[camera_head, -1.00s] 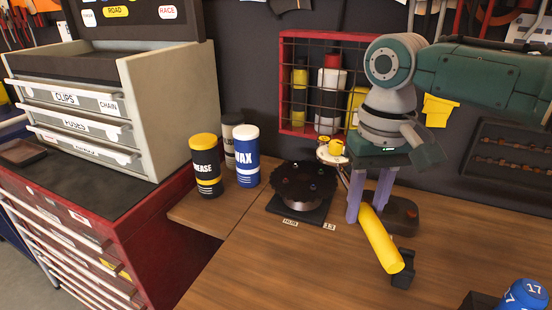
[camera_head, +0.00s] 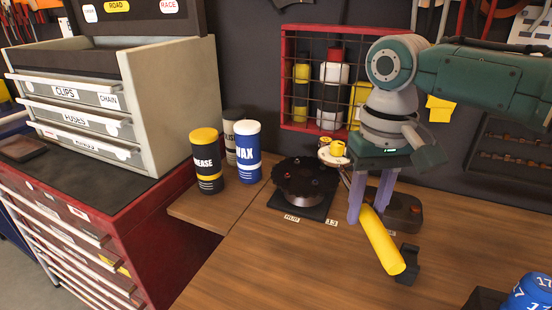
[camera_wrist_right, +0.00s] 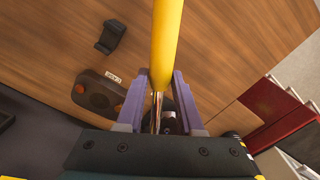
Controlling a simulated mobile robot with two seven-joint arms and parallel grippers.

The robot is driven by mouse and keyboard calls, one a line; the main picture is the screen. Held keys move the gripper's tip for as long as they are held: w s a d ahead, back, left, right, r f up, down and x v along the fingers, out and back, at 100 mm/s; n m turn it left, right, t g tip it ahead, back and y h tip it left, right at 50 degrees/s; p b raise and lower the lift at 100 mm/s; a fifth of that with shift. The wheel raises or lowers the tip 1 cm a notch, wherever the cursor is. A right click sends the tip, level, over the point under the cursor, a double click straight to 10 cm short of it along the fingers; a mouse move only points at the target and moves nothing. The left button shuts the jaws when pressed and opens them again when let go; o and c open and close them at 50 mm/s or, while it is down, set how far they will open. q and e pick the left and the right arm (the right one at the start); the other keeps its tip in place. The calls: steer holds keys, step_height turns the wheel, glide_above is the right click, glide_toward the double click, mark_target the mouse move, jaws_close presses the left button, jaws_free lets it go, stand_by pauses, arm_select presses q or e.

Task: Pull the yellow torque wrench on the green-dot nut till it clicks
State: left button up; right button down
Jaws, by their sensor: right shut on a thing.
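The yellow torque wrench (camera_head: 382,242) is in my right gripper (camera_head: 367,205), whose purple fingers are shut on it near the front end of its yellow handle. In the right wrist view, the yellow handle (camera_wrist_right: 167,45) and a chrome shaft run between the fingers. The shaft leads back to a pale head with yellow parts (camera_head: 332,151) at the right rim of the dark round hub (camera_head: 303,182). Several small nuts stand on the hub. The green dot is not discernible, and I cannot tell which nut the head is on. My left gripper is not in view.
A dark box with orange buttons (camera_head: 405,214) stands behind the wrench, and a black cradle (camera_head: 408,266) is beside its handle end. Grease (camera_head: 207,163) and wax (camera_head: 248,153) cans stand left of the hub.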

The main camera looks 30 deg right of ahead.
stand_by(0.5)
steer(key=shift+f, duration=0.25)
stand_by(0.6)
steer(key=shift+f+p, duration=0.3)
steer(key=shift+p, duration=0.15)
stand_by(0.4)
steer(key=shift+f, duration=0.3)
stand_by(0.9)
steer(key=w+a+m, duration=0.1)
steer(key=a+m, duration=0.1)
steer(key=a, duration=0.1)
steer(key=w+a+m, duration=0.1)
steer(key=a, duration=0.1)
steer(key=shift+w, duration=0.35)
